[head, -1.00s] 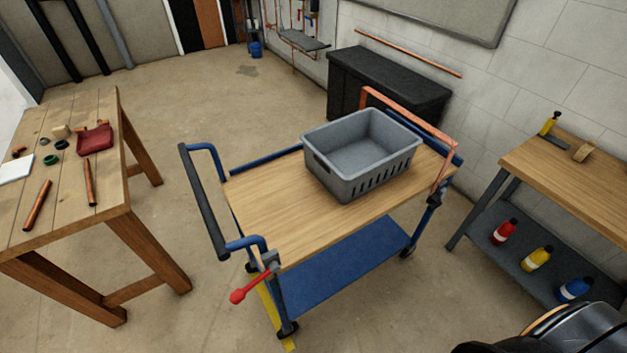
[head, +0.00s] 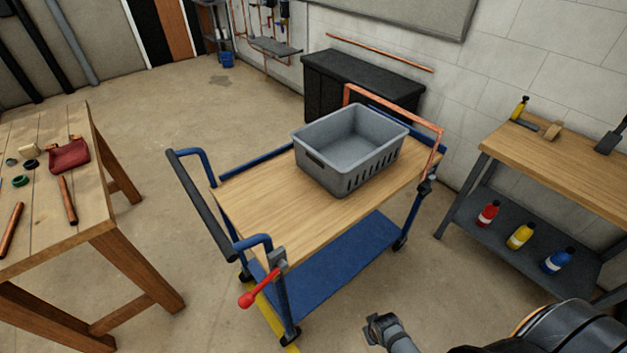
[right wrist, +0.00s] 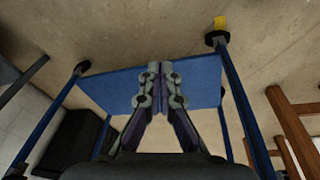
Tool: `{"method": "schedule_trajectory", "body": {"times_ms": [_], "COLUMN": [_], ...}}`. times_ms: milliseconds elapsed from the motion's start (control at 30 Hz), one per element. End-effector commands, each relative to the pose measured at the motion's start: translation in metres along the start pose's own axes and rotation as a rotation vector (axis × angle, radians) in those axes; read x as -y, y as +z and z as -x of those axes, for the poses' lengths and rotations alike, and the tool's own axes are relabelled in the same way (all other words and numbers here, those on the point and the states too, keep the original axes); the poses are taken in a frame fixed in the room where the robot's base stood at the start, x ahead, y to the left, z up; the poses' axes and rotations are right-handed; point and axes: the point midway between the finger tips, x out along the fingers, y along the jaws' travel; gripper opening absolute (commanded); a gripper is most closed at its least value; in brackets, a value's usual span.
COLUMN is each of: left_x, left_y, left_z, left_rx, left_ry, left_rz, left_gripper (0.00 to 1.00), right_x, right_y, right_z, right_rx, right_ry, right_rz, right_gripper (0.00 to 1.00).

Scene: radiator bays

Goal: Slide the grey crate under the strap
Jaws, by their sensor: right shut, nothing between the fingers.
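The grey crate (head: 345,172) stands upright and looks empty on the wooden top of a blue cart (head: 265,207), towards its right end. The strap (head: 400,108), an orange-copper band, rises as an arch across that end, just beyond the crate. The crate hides part of the strap's far leg; I cannot tell whether they touch. My right gripper (head: 374,329) is low in front of the cart, well away from the crate. In the right wrist view its fingers (right wrist: 159,76) are shut and empty, with the cart's blue lower shelf beyond. My left gripper is not in view.
The cart has a dark push handle (head: 201,205) at its left and a red lever (head: 260,291) at its near corner. A wooden workbench (head: 108,225) stands left, another bench (head: 565,165) right. A black cabinet (head: 360,80) stands behind. Floor before the cart is clear.

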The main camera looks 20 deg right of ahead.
Motion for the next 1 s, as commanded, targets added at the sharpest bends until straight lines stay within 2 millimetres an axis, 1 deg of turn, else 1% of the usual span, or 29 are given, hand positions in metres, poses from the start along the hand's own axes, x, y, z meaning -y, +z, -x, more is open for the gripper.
{"method": "schedule_trajectory", "body": {"times_ms": [33, 67, 100, 200, 300, 400, 633, 667, 700, 733, 767, 1000], "left_x": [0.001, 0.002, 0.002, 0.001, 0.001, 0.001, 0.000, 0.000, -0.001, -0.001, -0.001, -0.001], "left_y": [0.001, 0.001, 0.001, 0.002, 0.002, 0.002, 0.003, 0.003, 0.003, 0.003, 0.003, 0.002], "left_z": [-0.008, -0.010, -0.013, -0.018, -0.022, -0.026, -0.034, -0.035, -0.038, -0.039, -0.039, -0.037], "left_rx": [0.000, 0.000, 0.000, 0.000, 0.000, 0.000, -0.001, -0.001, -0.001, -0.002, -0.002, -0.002], "left_ry": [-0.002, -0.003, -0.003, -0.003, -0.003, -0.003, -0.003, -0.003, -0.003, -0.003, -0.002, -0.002], "left_rz": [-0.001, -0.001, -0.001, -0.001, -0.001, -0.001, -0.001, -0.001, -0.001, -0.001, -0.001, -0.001], "left_gripper": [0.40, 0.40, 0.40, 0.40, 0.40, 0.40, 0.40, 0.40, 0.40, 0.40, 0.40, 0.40], "right_x": [0.000, 0.000, 0.000, 0.001, 0.002, 0.002, 0.003, 0.003, 0.001, -0.003, -0.006, -0.026], "right_y": [-0.018, -0.027, -0.038, -0.059, -0.072, -0.080, -0.090, -0.093, -0.102, -0.115, -0.127, -0.199], "right_z": [0.014, 0.025, 0.041, 0.078, 0.110, 0.139, 0.199, 0.206, 0.216, 0.220, 0.218, 0.198], "right_rx": [-0.020, -0.026, -0.035, -0.052, -0.067, -0.080, -0.114, -0.127, -0.159, -0.205, -0.239, -0.444], "right_ry": [0.001, 0.002, 0.002, 0.003, 0.003, 0.004, 0.008, 0.011, 0.022, 0.044, 0.064, 0.210], "right_rz": [0.003, 0.004, 0.006, 0.010, 0.014, 0.017, 0.029, 0.034, 0.051, 0.081, 0.107, 0.293], "right_gripper": [0.00, 0.00, 0.00, 0.00, 0.00, 0.00, 0.00, 0.00, 0.00, 0.00, 0.00, 0.00]}}
